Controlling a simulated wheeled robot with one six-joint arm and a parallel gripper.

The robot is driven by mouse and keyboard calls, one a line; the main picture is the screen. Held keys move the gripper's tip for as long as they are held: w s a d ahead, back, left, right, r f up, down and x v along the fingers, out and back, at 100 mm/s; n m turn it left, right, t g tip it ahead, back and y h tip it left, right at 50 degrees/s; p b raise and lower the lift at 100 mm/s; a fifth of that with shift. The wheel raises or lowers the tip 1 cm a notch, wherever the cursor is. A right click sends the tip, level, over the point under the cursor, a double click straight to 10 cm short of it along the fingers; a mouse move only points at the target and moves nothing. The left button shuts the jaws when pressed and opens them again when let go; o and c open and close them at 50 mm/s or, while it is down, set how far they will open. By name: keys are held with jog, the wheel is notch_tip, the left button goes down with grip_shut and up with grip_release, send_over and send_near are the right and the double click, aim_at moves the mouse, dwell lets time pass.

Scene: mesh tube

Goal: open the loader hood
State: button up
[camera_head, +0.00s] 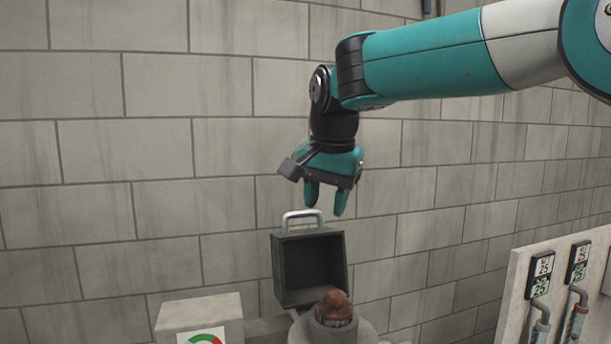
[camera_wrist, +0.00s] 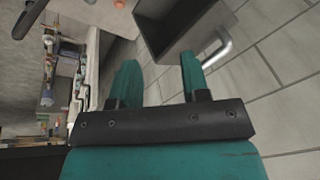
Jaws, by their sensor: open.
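The loader hood (camera_head: 341,265) is a dark grey box with a silver handle (camera_head: 303,214) on its top edge. It stands raised, its hollow inside facing the head camera, behind a round grey loader mouth (camera_head: 345,334). My gripper (camera_head: 326,209) points down just above and slightly right of the handle, with its two teal fingers apart and empty. In the wrist view, my open fingers (camera_wrist: 159,62) have the dark hood (camera_wrist: 165,20) beyond them, and the handle (camera_wrist: 219,52) lies right of the right finger, not between the fingers.
A reddish-brown lump (camera_head: 337,304) sits in the loader mouth. A pale panel (camera_head: 522,262) with small displays and hoses stands at right. A block wall (camera_head: 150,150) is behind; the air around my gripper is clear.

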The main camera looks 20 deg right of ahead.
jog(key=w+r+m+p, duration=0.4)
jog(key=w+r+m, duration=0.3)
jog(key=r+m, duration=0.3)
jog(key=b, duration=0.6)
send_near(305, 213)
jog(key=shift+t, duration=0.3)
jog(key=x, duration=0.8)
jog(key=shift+f, duration=0.35)
grip_shut()
